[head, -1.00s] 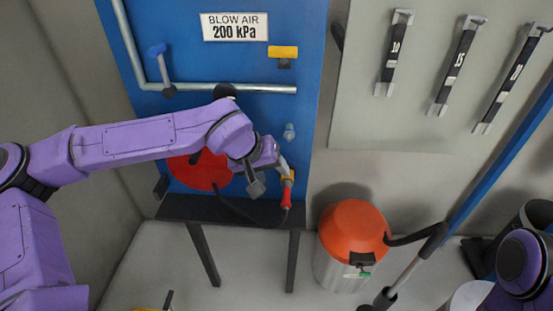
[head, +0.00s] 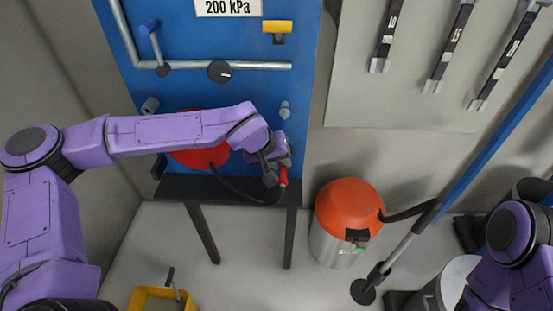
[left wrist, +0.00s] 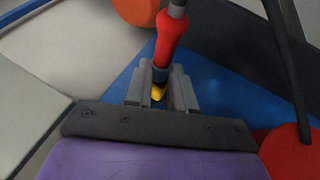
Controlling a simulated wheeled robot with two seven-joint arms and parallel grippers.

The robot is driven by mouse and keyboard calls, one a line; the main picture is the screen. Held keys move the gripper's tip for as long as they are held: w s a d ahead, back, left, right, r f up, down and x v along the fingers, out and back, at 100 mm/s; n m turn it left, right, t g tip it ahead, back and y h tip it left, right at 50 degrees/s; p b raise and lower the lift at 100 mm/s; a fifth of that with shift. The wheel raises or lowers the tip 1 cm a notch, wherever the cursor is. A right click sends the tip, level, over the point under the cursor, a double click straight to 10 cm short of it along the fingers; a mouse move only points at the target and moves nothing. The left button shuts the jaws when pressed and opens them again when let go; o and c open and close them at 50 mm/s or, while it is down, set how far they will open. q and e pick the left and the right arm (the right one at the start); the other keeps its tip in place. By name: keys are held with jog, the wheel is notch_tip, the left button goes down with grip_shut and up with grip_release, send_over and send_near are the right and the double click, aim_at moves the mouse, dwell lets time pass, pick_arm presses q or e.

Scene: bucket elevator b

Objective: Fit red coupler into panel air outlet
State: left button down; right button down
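The red coupler (head: 283,176) is at the end of a black hose, at the lower right of the blue panel. My left gripper (head: 277,165) is at it. In the left wrist view, the coupler (left wrist: 171,36) stands with its dark collar between the two grey fingers (left wrist: 160,88). Whether they press on it I cannot tell. A yellow piece (left wrist: 157,92) shows behind the collar. A small pale fitting (head: 285,110), which looks like the air outlet, is on the panel above the gripper. My right arm is at lower right; its gripper is out of view.
A pipe (head: 262,66) with a blue-handled valve (head: 150,32) and a round gauge (head: 220,72) crosses the panel. A dark bench (head: 240,190) stands below. An orange-topped vacuum (head: 350,205) is to the right, and a yellow bin (head: 150,299) is at the bottom.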

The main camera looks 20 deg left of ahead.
aim_at(282, 184)
pick_arm(q)
jog(key=shift+a, duration=0.1)
jog(key=shift+s+p, duration=0.45)
jog(key=shift+s, duration=0.1)
jog(key=shift+s+d, duration=0.1)
jog(key=shift+d, duration=0.1)
jog(key=shift+s+d+p, duration=0.3)
jog(key=shift+s+p, duration=0.05)
jog(key=shift+s, duration=0.6)
jog(key=shift+s+d+p, duration=0.25)
jog(key=shift+s+p, duration=0.1)
jog(key=shift+s, duration=0.55)
jog(key=shift+s+d+p, duration=0.2)
jog(key=shift+s+p, duration=0.2)
jog(key=shift+s, duration=0.35)
jog(key=shift+s+d, duration=0.2)
jog(key=shift+s, duration=0.4)
jog(key=shift+s+d, duration=0.15)
jog(key=shift+s, duration=0.4)
